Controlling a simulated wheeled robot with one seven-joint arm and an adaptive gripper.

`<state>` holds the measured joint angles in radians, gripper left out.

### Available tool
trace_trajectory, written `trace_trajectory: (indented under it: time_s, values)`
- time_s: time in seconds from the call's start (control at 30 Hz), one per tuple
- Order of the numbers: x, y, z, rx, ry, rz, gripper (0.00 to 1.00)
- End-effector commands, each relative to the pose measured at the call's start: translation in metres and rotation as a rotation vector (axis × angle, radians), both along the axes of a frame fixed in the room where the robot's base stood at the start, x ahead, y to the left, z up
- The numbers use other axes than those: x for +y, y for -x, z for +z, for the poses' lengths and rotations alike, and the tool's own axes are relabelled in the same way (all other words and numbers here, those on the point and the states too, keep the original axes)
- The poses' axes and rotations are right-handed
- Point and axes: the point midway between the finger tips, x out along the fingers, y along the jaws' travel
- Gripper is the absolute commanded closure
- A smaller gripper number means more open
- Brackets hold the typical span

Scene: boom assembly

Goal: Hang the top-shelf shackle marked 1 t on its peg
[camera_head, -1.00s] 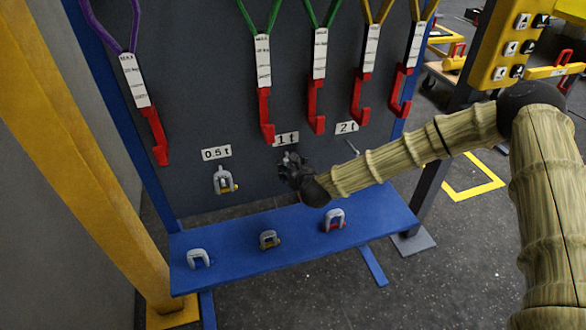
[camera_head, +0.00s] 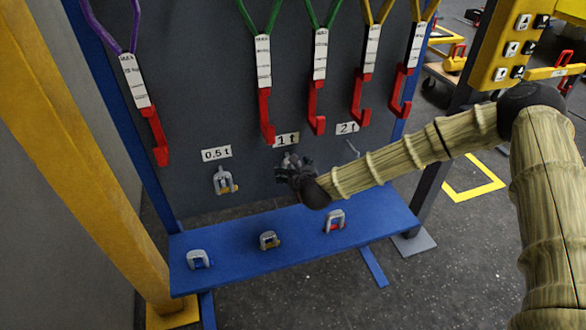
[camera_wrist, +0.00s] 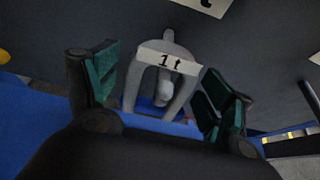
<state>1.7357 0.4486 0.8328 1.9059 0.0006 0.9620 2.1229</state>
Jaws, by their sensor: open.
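The grey shackle marked 1 t (camera_wrist: 183,64) is upright in the wrist view, with its bow at the top, a white tag across it and a blue part low between its legs. It appears to hang at the peg under the panel's 1 t label (camera_head: 286,139); the peg is mostly hidden, so I cannot tell exactly how it sits. My gripper (camera_head: 290,168) is open, with one finger on each side of the shackle and gaps visible between. In the head view my gripper hides most of the shackle.
Another shackle (camera_head: 223,182) hangs under the 0.5 t label. The 2 t peg (camera_head: 352,148) is bare. The blue shelf (camera_head: 300,222) below holds three shackles (camera_head: 198,259) (camera_head: 269,240) (camera_head: 335,220). Red hooks (camera_head: 266,119) hang above on coloured slings.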

Motion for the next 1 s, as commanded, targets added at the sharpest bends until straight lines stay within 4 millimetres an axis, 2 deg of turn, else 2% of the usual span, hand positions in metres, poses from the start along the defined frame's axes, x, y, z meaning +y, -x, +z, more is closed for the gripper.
trace_trajectory:
  time_s: [0.2,0.33,0.8,1.0]
  values:
    - [-0.001,0.002,0.001,0.0,0.0,0.0,0.18]
    - [-0.004,0.012,0.006,0.001,-0.002,-0.001,0.18]
    - [-0.028,0.082,0.039,0.0,-0.002,-0.001,0.18]
    - [-0.033,0.099,0.047,-0.001,-0.001,0.0,0.18]
